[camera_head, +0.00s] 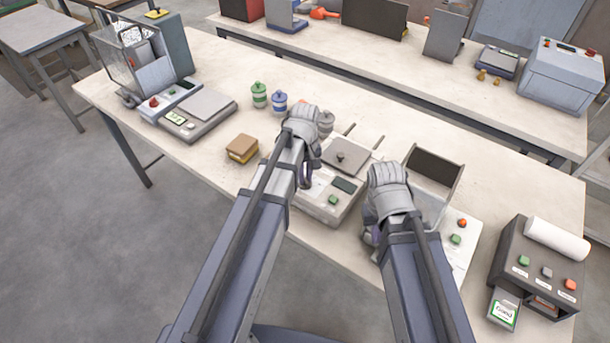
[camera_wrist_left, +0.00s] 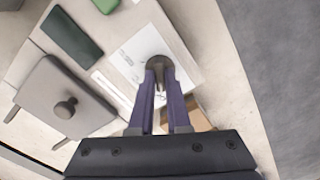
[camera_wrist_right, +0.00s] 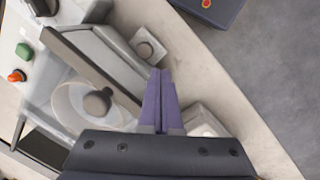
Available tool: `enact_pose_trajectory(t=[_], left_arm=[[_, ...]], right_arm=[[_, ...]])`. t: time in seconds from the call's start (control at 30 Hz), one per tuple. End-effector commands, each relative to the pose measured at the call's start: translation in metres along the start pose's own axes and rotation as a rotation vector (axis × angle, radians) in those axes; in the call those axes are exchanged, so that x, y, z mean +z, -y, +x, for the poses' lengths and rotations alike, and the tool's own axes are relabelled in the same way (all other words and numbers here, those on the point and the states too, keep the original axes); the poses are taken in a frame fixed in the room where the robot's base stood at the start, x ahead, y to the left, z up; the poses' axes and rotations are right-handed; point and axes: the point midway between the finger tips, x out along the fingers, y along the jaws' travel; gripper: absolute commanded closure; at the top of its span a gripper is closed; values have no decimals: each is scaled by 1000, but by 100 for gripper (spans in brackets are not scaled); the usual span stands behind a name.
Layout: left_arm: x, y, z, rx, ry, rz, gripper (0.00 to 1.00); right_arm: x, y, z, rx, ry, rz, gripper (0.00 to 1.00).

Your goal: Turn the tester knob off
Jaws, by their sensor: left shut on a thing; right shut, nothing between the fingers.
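The tester (camera_head: 320,207) is a light box on the table with a dark display, a green button and a grey plate with a small dark peg on top. Its round dark-grey knob (camera_wrist_left: 155,61) shows on the white panel in the left wrist view. My left gripper (camera_wrist_left: 160,72) is shut on the knob, a purple finger on each side. In the head view this gripper (camera_head: 306,178) is at the tester's left side, and my arm hides the knob. My right gripper (camera_wrist_right: 160,76) is shut and empty, above the table beside a machine with a clear cover.
A label printer (camera_head: 535,265) stands at the right end. A scale (camera_head: 195,115) and a clear bin (camera_head: 140,62) stand at the left. Green (camera_head: 260,94) and blue (camera_head: 279,101) jars and a brown block (camera_head: 242,147) are left of the tester.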

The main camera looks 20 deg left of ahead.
Motion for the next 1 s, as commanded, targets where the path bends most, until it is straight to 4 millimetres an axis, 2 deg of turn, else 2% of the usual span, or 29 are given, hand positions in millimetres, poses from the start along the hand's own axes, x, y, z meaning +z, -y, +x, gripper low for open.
enact_pose_trajectory(t=[0.57,0.6,0.8,0.87,1.0], left_arm=[[0,0,0,0,0,-31,100],[0,0,0,0,0,-31,84],[0,0,0,0,0,-31,62],[0,0,0,0,0,-30,55],[0,0,0,0,0,-30,55]], right_arm=[[0,0,0,0,0,0,100],[0,0,0,0,0,0,100],[0,0,0,0,0,0,100],[0,0,0,0,0,0,100],[0,0,0,0,0,0,100]])
